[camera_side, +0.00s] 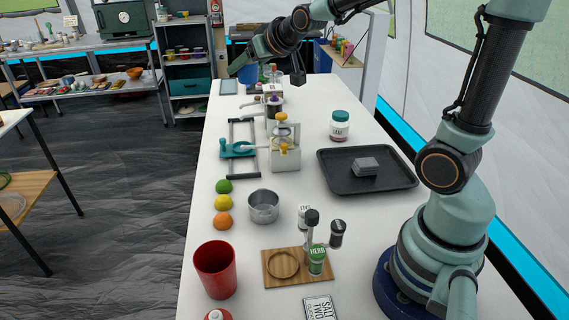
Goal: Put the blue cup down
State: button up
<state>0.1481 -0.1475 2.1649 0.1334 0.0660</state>
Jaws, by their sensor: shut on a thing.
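The blue cup (248,75) is small in the side view, at the far end of the white table. It is partly hidden by my gripper (241,66), which reaches down to it from above. My gripper is shut on the cup. The cup looks upright, close to the tabletop. From this distance I cannot tell whether its base touches the table.
Close by on the table are a grey pad (228,86) and a bottle with a red top (273,72). Nearer are a teal-handled press (238,149), a jam jar (340,126), a black tray (338,180), a metal pot (264,207) and a red cup (216,270).

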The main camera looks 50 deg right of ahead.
jog(key=s+a+r+n+y, duration=0.1)
jog(key=s+a, duration=0.1)
jog(key=a, duration=0.5)
jog(key=shift+s+a+r+n+y, duration=0.15)
jog(key=shift+s+r+n+y, duration=0.15)
jog(key=shift+s+r, duration=0.1)
jog(key=m+g+h, duration=0.2)
jog(key=m+h, duration=0.4)
jog(key=m, duration=0.1)
send_over(310, 148)
notch_tip(310, 148, down, 26)
jog(key=shift+w+r, duration=0.1)
jog(key=shift+f, duration=2.3)
jog(key=shift+f, duration=0.15)
